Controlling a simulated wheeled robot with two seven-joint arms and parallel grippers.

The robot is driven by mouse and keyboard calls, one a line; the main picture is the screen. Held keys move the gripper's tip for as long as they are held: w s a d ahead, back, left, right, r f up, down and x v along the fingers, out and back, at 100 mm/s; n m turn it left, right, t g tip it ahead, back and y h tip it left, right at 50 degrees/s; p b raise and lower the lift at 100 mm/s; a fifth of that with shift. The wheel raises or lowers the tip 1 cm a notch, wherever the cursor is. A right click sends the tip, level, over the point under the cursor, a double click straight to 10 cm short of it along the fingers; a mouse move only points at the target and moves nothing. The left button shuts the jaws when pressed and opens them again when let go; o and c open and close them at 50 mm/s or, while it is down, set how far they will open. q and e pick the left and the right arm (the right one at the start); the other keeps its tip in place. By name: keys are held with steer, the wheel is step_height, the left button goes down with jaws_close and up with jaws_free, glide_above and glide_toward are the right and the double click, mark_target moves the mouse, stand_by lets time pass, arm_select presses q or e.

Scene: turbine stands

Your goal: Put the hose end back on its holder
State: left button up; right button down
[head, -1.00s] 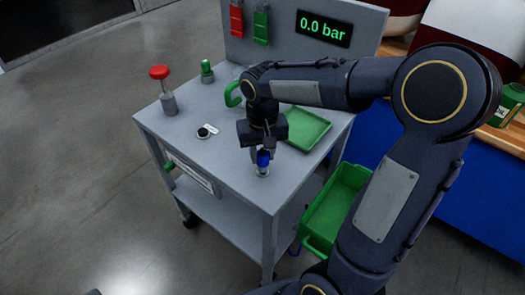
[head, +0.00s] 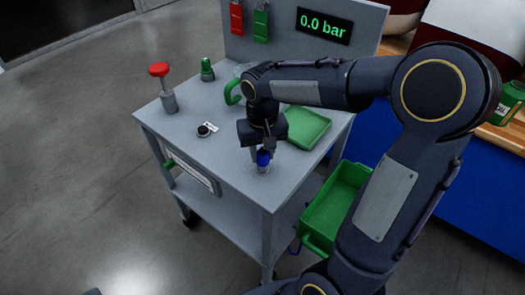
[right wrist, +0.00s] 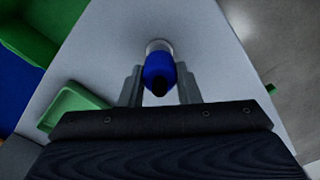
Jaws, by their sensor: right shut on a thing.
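A blue hose end (head: 263,158) is held upright between the fingers of my right gripper (head: 262,152), near the front corner of the grey cart top. In the right wrist view the hose end (right wrist: 158,72) sits between the two fingers (right wrist: 160,88), with a dark tip toward the camera. A pale silver ring-shaped piece (head: 263,170) shows right under the blue part; it also shows in the right wrist view (right wrist: 159,46). I cannot tell whether this is the holder or the hose end's own collar. No hose is clearly seen running from it. My left gripper is not in view.
On the cart top (head: 215,160) stand a red-capped post (head: 160,85), a green-topped fitting (head: 207,70), a small black disc (head: 204,131) with a white tag, and a green tray (head: 308,128). A green bin (head: 337,205) is below right. The back panel reads 0.0 bar.

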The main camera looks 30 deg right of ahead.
mark_target(262, 152)
steer(key=shift+s+f, duration=0.25)
steer(key=shift+f, duration=0.3)
steer(key=c, duration=1.3)
jaws_free()
steer(key=shift+w, duration=0.1)
steer(key=shift+c, duration=0.2)
steer(key=shift+o, duration=1.3)
steer(key=shift+w+f, duration=0.1)
steer(key=shift+w, duration=0.05)
steer(key=shift+o, duration=0.4)
steer(key=shift+r, duration=0.2)
steer(key=shift+o, duration=0.8)
steer(key=shift+r, duration=0.1)
step_height(262, 152, up, 7)
steer(key=p, duration=0.6)
